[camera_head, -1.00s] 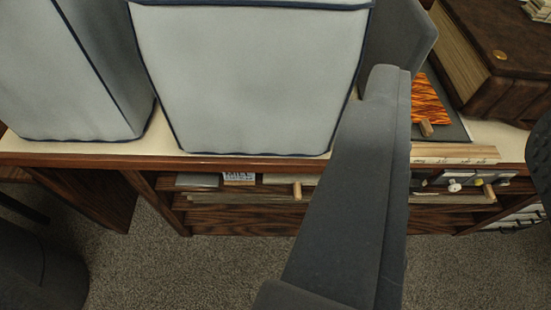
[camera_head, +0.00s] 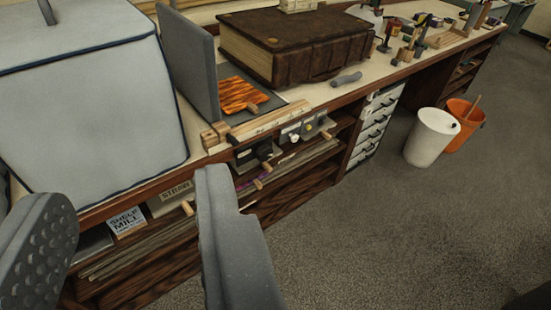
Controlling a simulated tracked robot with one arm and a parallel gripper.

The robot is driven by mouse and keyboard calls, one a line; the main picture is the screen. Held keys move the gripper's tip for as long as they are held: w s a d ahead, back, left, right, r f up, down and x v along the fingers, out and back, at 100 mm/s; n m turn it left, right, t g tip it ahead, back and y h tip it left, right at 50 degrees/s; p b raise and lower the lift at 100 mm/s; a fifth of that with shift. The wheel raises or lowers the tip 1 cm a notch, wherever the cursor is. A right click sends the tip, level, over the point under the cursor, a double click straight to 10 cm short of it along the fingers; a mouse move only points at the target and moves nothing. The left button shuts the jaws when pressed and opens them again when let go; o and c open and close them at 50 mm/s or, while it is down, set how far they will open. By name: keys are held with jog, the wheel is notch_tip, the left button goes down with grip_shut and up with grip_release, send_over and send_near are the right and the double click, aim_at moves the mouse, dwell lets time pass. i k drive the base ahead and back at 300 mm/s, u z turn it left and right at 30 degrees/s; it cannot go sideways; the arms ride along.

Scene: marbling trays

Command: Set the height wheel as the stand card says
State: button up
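My gripper (camera_head: 136,190) is open and empty, with a studded finger pad at the left and a grey finger at the centre, in front of the bench. A card (camera_head: 127,222) reading "SHELF MILL" stands in the open shelf below the bench top, and a second label (camera_head: 177,191) reading "STRAW" is beside it. A small panel with pale knobs (camera_head: 295,137) sits under the bench edge, right of my gripper. I cannot make out which part is the height wheel, nor a stand card naming a height.
A grey covered box (camera_head: 85,105) fills the left. White drawers (camera_head: 373,128), a white bin (camera_head: 431,138) and an orange bucket (camera_head: 467,125) are right. The floor is open.

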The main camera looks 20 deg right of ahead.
aim_at(264, 153)
jog(key=z, duration=0.2)
jog(key=i, duration=1.05)
jog(key=u, duration=0.25)
